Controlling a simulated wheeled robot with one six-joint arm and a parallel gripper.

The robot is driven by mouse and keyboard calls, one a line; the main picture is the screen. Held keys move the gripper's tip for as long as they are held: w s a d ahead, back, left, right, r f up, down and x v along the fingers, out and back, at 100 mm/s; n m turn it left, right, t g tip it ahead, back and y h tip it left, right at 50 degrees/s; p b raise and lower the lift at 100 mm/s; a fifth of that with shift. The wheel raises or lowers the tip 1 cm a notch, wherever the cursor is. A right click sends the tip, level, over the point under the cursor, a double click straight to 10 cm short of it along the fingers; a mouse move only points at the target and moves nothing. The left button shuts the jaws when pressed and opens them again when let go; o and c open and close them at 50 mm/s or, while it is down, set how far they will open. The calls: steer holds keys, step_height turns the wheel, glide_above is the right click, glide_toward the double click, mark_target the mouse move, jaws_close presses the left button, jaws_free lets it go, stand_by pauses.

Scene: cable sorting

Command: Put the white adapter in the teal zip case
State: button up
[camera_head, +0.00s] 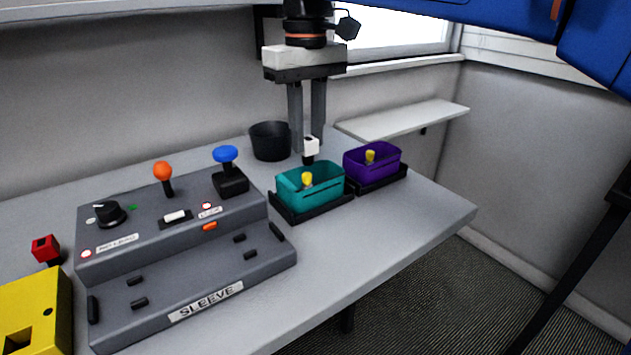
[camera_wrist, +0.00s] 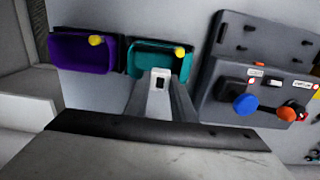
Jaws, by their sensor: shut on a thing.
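The white adapter (camera_head: 311,146), a small block with a dark face, is held between the fingertips of my gripper (camera_head: 308,138). My gripper points down and is shut on it. In the wrist view the adapter (camera_wrist: 160,76) overlaps the lower edge of the teal zip case (camera_wrist: 133,65). In the head view the teal zip case (camera_head: 312,198) stands open on a dark tray, with a yellow knob inside. The adapter appears above its back rim. How high it hangs is hard to tell.
A purple case (camera_head: 372,165) with a yellow knob stands right of the teal one. A black cup (camera_head: 270,141) stands behind. A grey console (camera_head: 140,246) with an orange knob (camera_head: 162,171) and a blue knob (camera_head: 225,154) is at left. A red block (camera_head: 46,248) sits by a yellow box (camera_head: 35,305).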

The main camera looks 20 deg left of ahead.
mark_target(309, 163)
step_height(309, 163, down, 3)
steer(key=shift+w+d+r, duration=0.1)
steer(key=shift+d, duration=0.05)
steer(key=shift+f, duration=2.55)
steer(key=shift+f, duration=0.15)
steer(key=o, duration=1)
step_height(309, 163, up, 12)
steer(key=shift+r, duration=0.15)
